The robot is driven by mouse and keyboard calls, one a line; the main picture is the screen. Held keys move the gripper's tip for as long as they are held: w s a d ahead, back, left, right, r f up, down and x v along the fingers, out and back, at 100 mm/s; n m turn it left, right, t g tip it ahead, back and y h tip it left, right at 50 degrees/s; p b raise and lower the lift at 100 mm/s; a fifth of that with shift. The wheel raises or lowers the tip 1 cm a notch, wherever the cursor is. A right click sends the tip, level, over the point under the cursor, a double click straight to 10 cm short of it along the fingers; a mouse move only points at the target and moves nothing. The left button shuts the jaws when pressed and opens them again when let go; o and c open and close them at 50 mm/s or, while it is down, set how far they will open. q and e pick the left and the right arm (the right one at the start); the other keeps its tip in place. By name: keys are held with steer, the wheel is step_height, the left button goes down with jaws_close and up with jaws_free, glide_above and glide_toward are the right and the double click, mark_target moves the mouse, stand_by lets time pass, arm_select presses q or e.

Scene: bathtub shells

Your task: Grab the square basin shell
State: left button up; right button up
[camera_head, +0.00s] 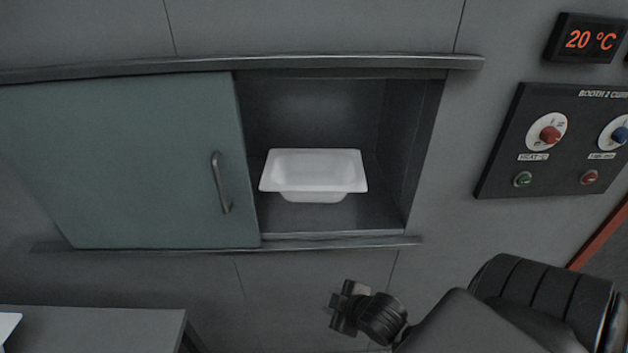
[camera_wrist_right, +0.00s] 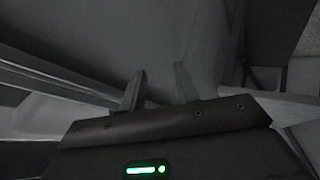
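A white basin shell (camera_head: 313,172) with a wide flat rim and a tapered bowl sits in an open wall recess. Its outline looks rectangular from here. My right gripper (camera_head: 345,306) is below and slightly right of the recess, outside it and apart from the shell. In the right wrist view the two fingers of this gripper (camera_wrist_right: 159,85) stand apart with nothing between them. The shell cannot be made out for certain in that view. My left gripper is not in view.
A grey-green sliding door (camera_head: 120,165) with a handle (camera_head: 220,182) covers the left of the recess. The recess has a lower ledge (camera_head: 340,242) and a right side wall. A control panel (camera_head: 555,145) is at right. A grey table (camera_head: 90,325) stands lower left.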

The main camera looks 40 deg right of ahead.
steer(key=w+d+r+n+t, duration=0.3)
steer(key=w+r, duration=0.2)
steer(key=w+d+r+n+t, duration=0.3)
steer(key=w+r+n, duration=0.1)
steer(key=w+r, duration=0.1)
steer(key=w+d+r+n+t+y+p, duration=0.1)
steer(key=w+d+r+n+t, duration=0.2)
steer(key=w+d+r+n, duration=0.1)
steer(key=shift+w+r, duration=0.85)
steer(key=shift+r, duration=0.05)
steer(key=shift+w+a, duration=0.15)
steer(key=shift+w, duration=0.35)
steer(key=shift+w+p, duration=0.1)
steer(key=shift+p, duration=0.2)
steer(key=w+p, duration=0.2)
steer(key=w, duration=0.3)
steer(key=shift+s, duration=0.1)
steer(key=shift+c, duration=0.4)
